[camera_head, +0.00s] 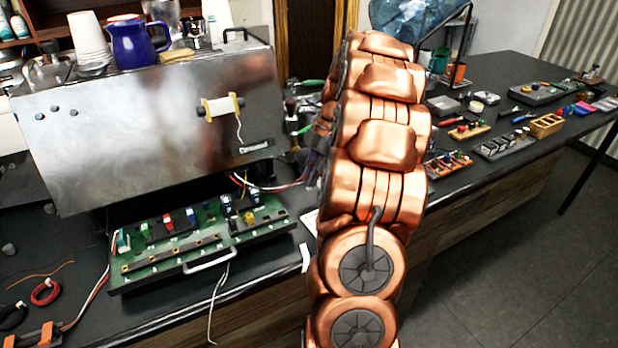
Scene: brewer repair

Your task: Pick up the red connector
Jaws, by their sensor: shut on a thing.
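A small red part (168,223), which looks like the red connector, shows on the green circuit board (135,282) at lower left. It stands among white, blue and dark parts on the board; I cannot tell whether it is plugged in. My copper arm rises through the middle of the picture. My gripper cannot be made out; the arm hides whatever is behind it.
The brewer's metal housing (130,130) stands behind the board, with a blue pitcher (135,43) and white cups (90,38) on top. A red wire coil (46,292) lies left. Trays, tools and a wooden box (546,125) occupy the right counter.

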